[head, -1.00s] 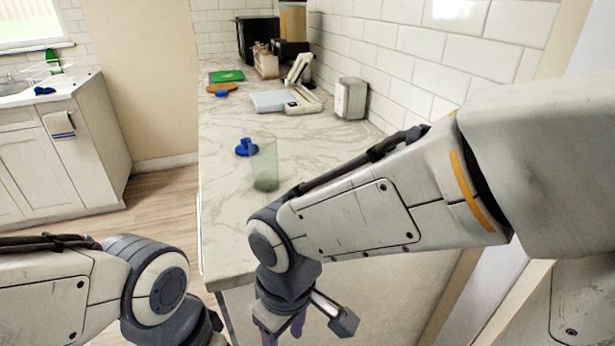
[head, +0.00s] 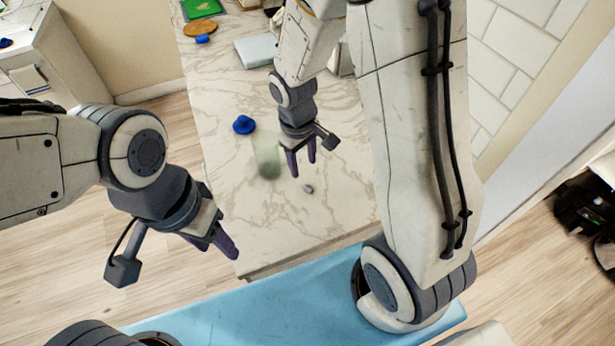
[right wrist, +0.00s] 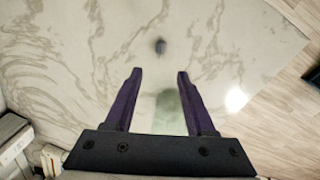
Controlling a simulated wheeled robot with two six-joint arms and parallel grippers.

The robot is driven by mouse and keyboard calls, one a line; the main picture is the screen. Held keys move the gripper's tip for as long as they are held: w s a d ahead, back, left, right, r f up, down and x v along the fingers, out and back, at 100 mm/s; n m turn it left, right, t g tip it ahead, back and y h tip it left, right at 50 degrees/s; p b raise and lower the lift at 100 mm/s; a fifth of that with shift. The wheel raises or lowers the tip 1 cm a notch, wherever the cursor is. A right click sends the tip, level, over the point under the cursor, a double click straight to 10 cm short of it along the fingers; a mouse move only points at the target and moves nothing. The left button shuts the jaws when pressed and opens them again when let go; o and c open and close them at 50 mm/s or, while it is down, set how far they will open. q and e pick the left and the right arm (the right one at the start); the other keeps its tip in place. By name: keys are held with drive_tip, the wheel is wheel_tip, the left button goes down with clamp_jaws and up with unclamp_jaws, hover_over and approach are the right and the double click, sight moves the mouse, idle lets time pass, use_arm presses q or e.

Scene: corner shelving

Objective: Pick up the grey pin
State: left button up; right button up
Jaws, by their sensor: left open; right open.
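The grey pin (head: 308,188) is a small dark grey piece on the marble counter, near the translucent green cup. It also shows in the right wrist view (right wrist: 160,46), beyond the fingertips and roughly between their lines. My right gripper (head: 301,170) is above the counter, open and empty, with its purple fingers pointing down close to the pin. My left gripper (head: 228,250) is left of the counter's front edge, away from the pin.
The translucent green cup (head: 267,160) stands left of my right gripper, with a blue object (head: 243,124) beyond it. A pale blue-grey flat item (head: 256,50), an orange board (head: 199,28) and a green item (head: 201,8) lie farther back. The counter's front right is clear.

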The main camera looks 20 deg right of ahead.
sight(306, 186)
drive_tip(key=f, duration=0.8)
drive_tip(key=shift+w+d+f, duration=0.2)
drive_tip(key=shift+d+f, duration=0.1)
drive_tip(key=shift+f, duration=0.1)
drive_tip(key=shift+c, duration=0.3)
clamp_jaws()
